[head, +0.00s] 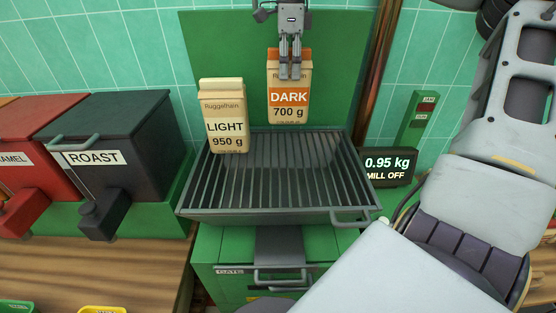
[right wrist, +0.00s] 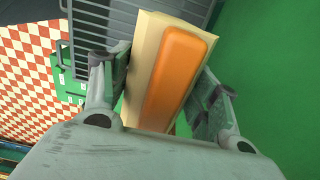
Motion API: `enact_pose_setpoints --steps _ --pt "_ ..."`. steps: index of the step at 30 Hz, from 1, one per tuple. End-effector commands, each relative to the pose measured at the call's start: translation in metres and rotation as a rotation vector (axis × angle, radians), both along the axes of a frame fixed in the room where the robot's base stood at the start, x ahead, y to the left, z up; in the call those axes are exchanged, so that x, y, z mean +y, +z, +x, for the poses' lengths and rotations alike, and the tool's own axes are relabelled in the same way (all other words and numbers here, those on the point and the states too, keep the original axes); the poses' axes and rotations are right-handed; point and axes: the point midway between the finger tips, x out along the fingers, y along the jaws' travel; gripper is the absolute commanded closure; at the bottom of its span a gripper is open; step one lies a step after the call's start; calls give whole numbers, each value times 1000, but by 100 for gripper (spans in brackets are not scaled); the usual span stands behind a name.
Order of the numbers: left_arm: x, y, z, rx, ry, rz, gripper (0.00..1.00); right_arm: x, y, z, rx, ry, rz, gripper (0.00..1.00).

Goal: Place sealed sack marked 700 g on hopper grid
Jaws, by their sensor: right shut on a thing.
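The sack marked DARK 700 g (head: 289,102) is tan with an orange top and label, upright at the back of the hopper grid (head: 290,178). Its base shows close to the grid's back edge; the head view does not make clear whether it touches the bars. My right gripper (head: 290,74) is shut on its top from above. In the right wrist view the sack's orange top (right wrist: 178,72) sits between the two fingers (right wrist: 160,95). A sack marked LIGHT 950 g (head: 225,118) stands at the grid's back left. My left gripper is not in view.
A display (head: 387,167) right of the grid reads 0.95 kg, MILL OFF. A green back panel (head: 225,40) rises behind the hopper. A dark ROAST bin (head: 115,140) and a red bin (head: 40,135) stand left. The grid's middle and front are bare.

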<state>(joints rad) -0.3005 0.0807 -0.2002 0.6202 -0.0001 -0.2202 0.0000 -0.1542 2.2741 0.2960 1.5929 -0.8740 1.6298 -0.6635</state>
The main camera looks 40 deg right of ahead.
Motion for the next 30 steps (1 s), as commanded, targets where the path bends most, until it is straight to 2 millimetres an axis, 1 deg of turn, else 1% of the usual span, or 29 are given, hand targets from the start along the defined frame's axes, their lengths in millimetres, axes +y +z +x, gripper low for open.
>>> enact_pose_setpoints --steps 3,7,15,19,23,30 --pt "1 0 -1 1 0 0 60 0 -1 0 -2 0 -1 100" --pt "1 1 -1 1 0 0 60 0 -9 0 -1 -1 -1 100" --pt "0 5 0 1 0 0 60 0 -42 0 -1 1 1 100" --pt "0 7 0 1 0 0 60 0 -55 0 -2 0 1 100" --pt "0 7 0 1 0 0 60 0 -61 0 -2 -1 -1 100" --pt "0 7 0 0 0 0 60 0 -61 0 -4 -1 0 100"
